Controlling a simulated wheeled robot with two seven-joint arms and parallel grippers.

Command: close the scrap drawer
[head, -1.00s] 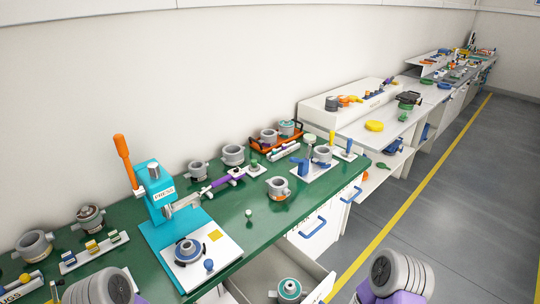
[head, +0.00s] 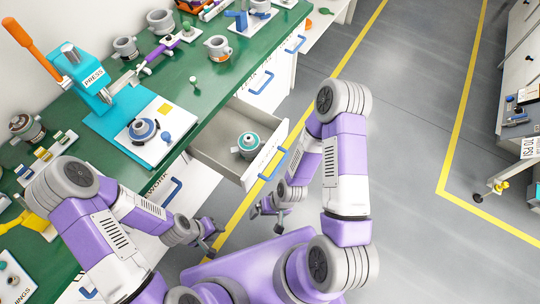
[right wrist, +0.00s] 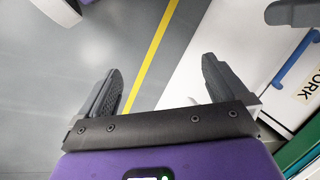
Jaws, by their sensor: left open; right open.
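The scrap drawer (head: 205,151) stands pulled out of the white cabinet under the green bench in the head view. Its white front panel (head: 250,175) carries a blue handle (head: 272,163). A grey and teal part (head: 248,146) sits inside it. My right gripper (head: 268,217) is open and empty, in front of and below the drawer front, apart from it in the picture. In the right wrist view its open fingers (right wrist: 164,85) have nothing between them. My left gripper (head: 217,240) is open and empty, left of the right one, in front of the cabinet.
A teal press (head: 85,80) stands on the green bench (head: 205,75) above the drawer. Closed cabinet fronts with blue handles (head: 262,82) lie beside it. The grey floor (head: 415,120) to the right is clear. A grey cart stands at the far right.

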